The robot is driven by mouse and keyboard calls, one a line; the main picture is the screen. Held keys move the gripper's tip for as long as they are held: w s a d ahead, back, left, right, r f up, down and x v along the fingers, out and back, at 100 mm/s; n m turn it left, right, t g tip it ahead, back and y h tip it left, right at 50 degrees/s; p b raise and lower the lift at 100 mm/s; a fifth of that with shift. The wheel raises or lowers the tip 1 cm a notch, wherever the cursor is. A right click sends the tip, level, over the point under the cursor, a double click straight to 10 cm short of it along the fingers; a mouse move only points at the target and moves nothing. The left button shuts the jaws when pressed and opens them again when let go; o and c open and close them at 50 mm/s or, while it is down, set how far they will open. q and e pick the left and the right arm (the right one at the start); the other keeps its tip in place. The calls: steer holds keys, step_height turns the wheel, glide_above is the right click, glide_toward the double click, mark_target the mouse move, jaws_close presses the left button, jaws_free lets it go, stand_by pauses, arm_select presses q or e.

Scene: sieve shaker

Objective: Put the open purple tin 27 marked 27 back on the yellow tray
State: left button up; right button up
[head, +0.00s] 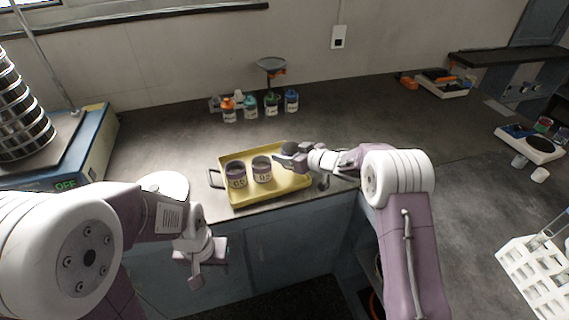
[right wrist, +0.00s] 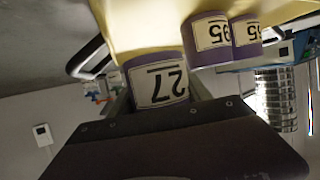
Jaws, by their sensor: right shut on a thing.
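The purple tin 27 (right wrist: 157,85) shows upside down in the right wrist view, its white label facing the camera. My right gripper (right wrist: 155,108) is shut on it. Whether the tin touches the tray is unclear. The tray also shows in the right wrist view (right wrist: 140,30). My left gripper (head: 200,262) hangs in front of the counter, away from the tray; its jaw opening is not clear.
Two purple tins with white labels (head: 236,175) (head: 262,170) stand on the tray's left and middle. Several small capped bottles (head: 250,105) stand behind. A sieve shaker (head: 75,150) is at left, a white rack (head: 540,280) at right.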

steer(key=shift+w+a+f, duration=0.2)
steer(key=shift+w+f, duration=0.15)
steer(key=shift+w, duration=0.1)
step_height(320, 180, down, 4)
steer(key=shift+f+b, duration=0.1)
steer(key=shift+b, duration=0.65)
steer(key=o, duration=1.2)
